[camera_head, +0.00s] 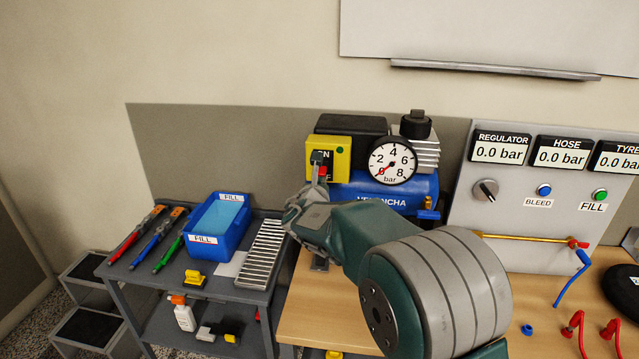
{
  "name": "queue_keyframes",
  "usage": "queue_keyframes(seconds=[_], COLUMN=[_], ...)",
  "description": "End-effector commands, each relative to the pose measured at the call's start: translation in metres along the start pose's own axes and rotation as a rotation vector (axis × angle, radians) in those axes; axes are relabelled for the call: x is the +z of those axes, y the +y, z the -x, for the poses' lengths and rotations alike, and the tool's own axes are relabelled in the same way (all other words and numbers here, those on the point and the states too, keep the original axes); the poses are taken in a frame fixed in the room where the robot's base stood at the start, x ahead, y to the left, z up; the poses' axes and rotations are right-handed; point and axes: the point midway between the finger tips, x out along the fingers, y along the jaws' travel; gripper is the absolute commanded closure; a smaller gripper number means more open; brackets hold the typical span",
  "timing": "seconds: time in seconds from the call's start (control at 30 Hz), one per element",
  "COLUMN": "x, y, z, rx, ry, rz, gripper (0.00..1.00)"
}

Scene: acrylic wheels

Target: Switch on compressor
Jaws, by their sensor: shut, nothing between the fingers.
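The compressor (385,188) stands at the back of the wooden bench, with a blue tank and a round dial gauge (392,161) whose face is marked in bar. Its yellow switch box (341,148) is at the upper left, with a green dot and a partly covered ON label. My gripper (318,163) is shut and empty, pointing up in front of the switch box. A red part shows by the fingertips. The fingers hide the middle of the box, so I cannot tell whether they touch the switch or which way it is set.
A grey panel (459,215) on the right shows 0.0 bar on its regulator and hose displays. A grey cart (130,272) on the left holds a blue bin (217,226), several coloured tools and a ribbed metal rack (262,254). Red and blue hooked parts lie on the bench's right side.

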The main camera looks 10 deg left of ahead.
Motion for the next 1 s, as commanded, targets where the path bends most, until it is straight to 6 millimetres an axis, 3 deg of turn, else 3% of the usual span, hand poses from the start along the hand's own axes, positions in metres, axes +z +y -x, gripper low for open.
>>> queue_keyframes(seconds=[1.0], x=[0.0047], y=[-0.0002], z=[0.0027], rx=[-0.001], ry=[0.102], rz=[-0.001], gripper=[1.00])
